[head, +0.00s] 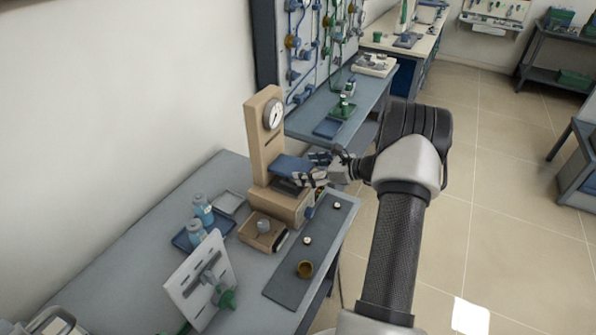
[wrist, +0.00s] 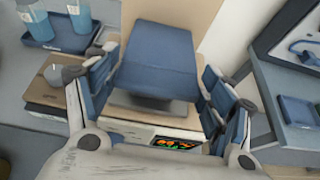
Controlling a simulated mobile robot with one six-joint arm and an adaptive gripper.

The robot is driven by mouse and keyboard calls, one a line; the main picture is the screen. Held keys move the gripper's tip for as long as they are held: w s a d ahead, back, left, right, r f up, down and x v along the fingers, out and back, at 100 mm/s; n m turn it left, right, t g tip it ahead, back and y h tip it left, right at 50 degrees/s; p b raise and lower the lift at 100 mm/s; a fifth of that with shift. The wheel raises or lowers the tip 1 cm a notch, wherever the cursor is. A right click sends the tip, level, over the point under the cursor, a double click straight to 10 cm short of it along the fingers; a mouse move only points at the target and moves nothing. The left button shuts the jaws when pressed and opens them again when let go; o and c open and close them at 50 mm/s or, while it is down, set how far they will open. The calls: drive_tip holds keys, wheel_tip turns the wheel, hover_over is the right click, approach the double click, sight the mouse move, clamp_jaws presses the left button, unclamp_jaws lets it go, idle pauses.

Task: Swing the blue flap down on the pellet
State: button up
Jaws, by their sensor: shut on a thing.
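The blue flap (head: 291,166) is on a tan press (head: 264,135) with a round gauge. It sticks out over a dark plate, with a gap below its front edge. In the wrist view the flap (wrist: 160,58) fills the middle. My gripper (head: 313,168) is at the flap's front right in the head view. I cannot make out a pellet under the flap; the flap and fingers cover that spot.
A small tan tray (head: 262,232) with a round cup stands before the press. A blue tray (head: 190,238) with bottles is to the left. A dark mat (head: 283,288) holds a brass cup (head: 305,269) and small pale pieces. A white stand (head: 197,285) is in front. A lit display (wrist: 175,143) shows below the flap.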

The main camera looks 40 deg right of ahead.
drive_tip(key=shift+s+f+t+y+b, duration=0.2)
drive_tip(key=shift+f+t+b, duration=0.25)
drive_tip(key=shift+f, duration=0.2)
drive_tip(key=shift+s+f+t+y+b, duration=0.1)
drive_tip(key=shift+s+f+t+b, duration=0.1)
drive_tip(key=shift+f+t+b, duration=0.3)
drive_tip(key=shift+f, duration=0.2)
drive_tip(key=o, duration=1.5)
drive_tip(key=shift+w+d+r, duration=0.1)
drive_tip(key=shift+w+r, duration=0.05)
drive_tip(key=shift+r, duration=0.05)
drive_tip(key=shift+r, duration=0.1)
drive_tip(key=v, duration=1.2)
drive_tip(key=shift+d, duration=0.1)
drive_tip(key=shift+w, duration=0.1)
